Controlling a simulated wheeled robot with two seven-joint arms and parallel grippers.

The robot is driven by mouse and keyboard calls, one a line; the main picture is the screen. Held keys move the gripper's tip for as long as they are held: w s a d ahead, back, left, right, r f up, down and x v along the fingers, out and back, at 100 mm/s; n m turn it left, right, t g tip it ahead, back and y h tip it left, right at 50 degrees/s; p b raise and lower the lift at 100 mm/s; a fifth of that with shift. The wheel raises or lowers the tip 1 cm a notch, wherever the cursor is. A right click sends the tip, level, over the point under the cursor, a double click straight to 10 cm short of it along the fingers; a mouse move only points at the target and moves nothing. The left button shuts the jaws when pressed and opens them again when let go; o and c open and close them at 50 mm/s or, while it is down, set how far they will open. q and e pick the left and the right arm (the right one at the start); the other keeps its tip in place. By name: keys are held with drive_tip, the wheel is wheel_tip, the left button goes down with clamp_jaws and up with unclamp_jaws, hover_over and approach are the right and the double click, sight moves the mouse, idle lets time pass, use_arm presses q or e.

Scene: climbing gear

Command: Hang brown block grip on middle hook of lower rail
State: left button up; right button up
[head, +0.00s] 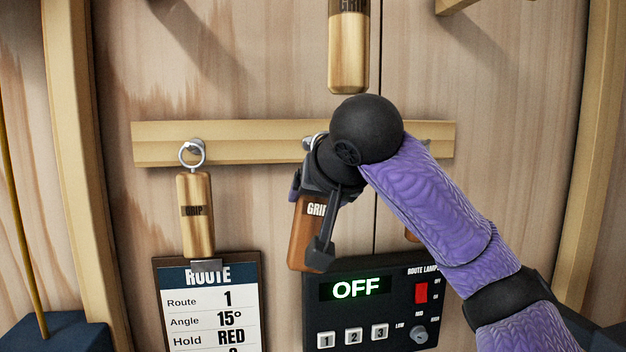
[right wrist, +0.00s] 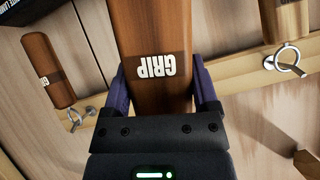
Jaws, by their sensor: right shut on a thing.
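The brown block grip (head: 304,235), lettered GRIP, hangs nearly upright in my right gripper (head: 316,222), in front of the lower rail (head: 260,146). In the right wrist view the brown block grip (right wrist: 150,28) sits between the two purple fingers of my right gripper (right wrist: 162,88), which is shut on it. A bit of metal (head: 310,141) shows at the rail beside my wrist; I cannot tell whether it is the middle hook or the grip's ring. My gripper and wrist hide the rest there, so contact with the hook cannot be seen. My left gripper is not in view.
A pale wooden grip (head: 195,220) hangs at the lower rail's left end. Another brown grip (right wrist: 47,70) hangs on the right hook, mostly hidden in the head view. A grip (head: 348,50) hangs above. A route board (head: 207,305) and an OFF lamp box (head: 395,318) are below.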

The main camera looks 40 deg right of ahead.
drive_tip(key=shift+w+d, duration=0.25)
drive_tip(key=shift+w, duration=0.4)
drive_tip(key=w+d+f+p, duration=0.1)
drive_tip(key=w+d+p, duration=0.2)
drive_tip(key=w, duration=0.4)
drive_tip(key=shift+d+f+p, duration=0.3)
drive_tip(key=shift+d+p, duration=0.05)
drive_tip(key=shift+d, duration=0.1)
drive_tip(key=o, duration=1.2)
